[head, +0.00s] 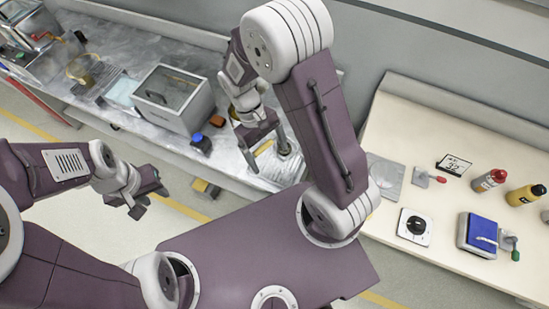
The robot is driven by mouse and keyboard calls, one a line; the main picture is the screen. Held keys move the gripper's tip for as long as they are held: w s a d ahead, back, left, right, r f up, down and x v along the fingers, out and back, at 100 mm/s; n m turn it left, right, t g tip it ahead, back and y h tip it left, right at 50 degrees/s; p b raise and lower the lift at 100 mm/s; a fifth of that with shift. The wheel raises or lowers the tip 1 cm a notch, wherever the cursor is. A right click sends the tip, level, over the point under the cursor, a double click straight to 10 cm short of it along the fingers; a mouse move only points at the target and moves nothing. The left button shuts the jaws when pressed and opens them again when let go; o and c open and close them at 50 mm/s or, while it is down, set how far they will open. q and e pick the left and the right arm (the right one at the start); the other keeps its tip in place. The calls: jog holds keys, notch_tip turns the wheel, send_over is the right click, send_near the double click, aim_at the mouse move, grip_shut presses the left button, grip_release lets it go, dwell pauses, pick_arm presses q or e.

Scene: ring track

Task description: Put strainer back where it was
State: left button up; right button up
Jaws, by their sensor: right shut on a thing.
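My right gripper (267,155) is low over the grey worktop (225,150), right of the grey box. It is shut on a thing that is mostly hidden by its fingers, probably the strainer. A pale round shape and a small yellow piece (263,147) show by the fingers, but I cannot make out mesh or a handle. I cannot tell whether the held thing touches the worktop. My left gripper (150,198) hangs in front of the worktop over the floor, open and empty, apart from any object.
A grey box with a window (173,98) stands on the worktop, with blue (197,137) and orange (217,121) pieces beside it. The right table (430,120) carries red (489,181) and yellow (525,195) bottles, a dial (415,225) and a blue-topped device (482,233).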

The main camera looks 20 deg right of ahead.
jog(key=s+a+f+n+h+b, duration=0.1)
jog(key=s+a+n+b, duration=0.2)
jog(key=s, duration=0.5)
jog(key=w+d+f+n+p, duration=0.1)
jog(key=w+d+f, duration=0.4)
jog(key=w+f, duration=0.4)
notch_tip(320, 180, down, 3)
jog(key=shift+w+r+t+h, duration=0.1)
jog(key=shift+w+t+h, duration=0.2)
jog(key=shift+w+t, duration=0.1)
jog(key=o, duration=1.8)
jog(key=shift+d+p, duration=0.1)
jog(key=shift+p, duration=0.2)
jog(key=shift+c, duration=0.2)
jog(key=v, duration=1.2)
jog(key=s+d+r+m+t+y, duration=0.3)
jog(key=s+m, duration=0.3)
jog(key=m, duration=0.2)
jog(key=shift+d+r+t, duration=0.6)
jog(key=shift+r+t, duration=0.1)
jog(key=shift+t, duration=0.1)
